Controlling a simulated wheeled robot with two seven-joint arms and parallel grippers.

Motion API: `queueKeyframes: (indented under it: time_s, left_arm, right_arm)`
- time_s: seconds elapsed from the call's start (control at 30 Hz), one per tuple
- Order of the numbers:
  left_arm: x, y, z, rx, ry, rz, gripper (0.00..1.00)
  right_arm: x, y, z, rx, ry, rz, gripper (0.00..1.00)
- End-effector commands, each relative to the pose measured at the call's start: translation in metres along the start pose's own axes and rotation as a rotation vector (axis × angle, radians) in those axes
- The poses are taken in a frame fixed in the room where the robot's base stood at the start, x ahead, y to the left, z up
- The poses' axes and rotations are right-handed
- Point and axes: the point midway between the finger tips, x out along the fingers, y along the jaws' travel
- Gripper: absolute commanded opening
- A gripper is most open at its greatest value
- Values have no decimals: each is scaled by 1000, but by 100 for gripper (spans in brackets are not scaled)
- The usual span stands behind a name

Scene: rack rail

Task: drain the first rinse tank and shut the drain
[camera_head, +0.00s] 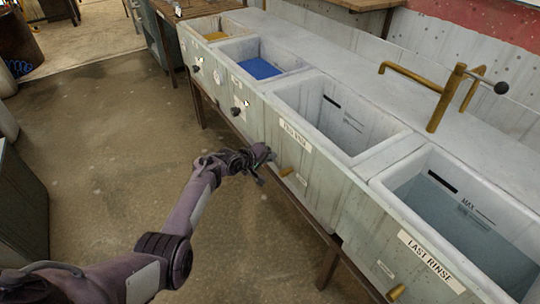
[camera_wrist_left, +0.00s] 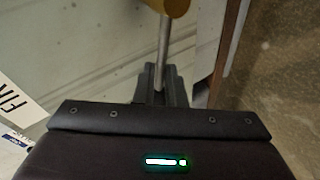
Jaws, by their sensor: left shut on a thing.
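The first rinse tank (camera_head: 345,110) is a pale basin labelled "first rinse" (camera_head: 295,137), right of the middle in the head view. Its inside shows pale walls and a dark level mark; I see no clear water surface in it. A brass drain fitting (camera_head: 286,171) sticks out of its front panel. In the left wrist view the brass end (camera_wrist_left: 172,5) is at the top, with a steel drain lever (camera_wrist_left: 164,45) running from it. My left gripper (camera_head: 264,167) is beside the fitting, its fingers (camera_wrist_left: 161,85) shut on the lever. My right gripper is out of view.
The last rinse tank (camera_head: 447,185) holds grey-blue water, with its own brass drain (camera_head: 396,292) below. A brass tap (camera_head: 445,98) with a black-knobbed lever stands behind. Tanks with blue (camera_head: 259,68) and amber liquid are farther left. The floor (camera_head: 110,150) in front is clear.

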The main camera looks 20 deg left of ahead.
Motion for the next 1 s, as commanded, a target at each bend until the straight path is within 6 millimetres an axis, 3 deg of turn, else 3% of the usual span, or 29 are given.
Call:
queueKeyframes:
  time_s: [0.3,0.5,1.0]
  left_arm:
    - [9,-12,-1,-154,-100,-9,0]
    - [10,-14,-1,-197,-130,-13,0]
    - [10,-16,0,-213,-140,-15,0]
  right_arm:
    - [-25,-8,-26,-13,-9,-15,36]
    - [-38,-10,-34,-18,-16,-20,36]
    - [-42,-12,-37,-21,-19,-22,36]
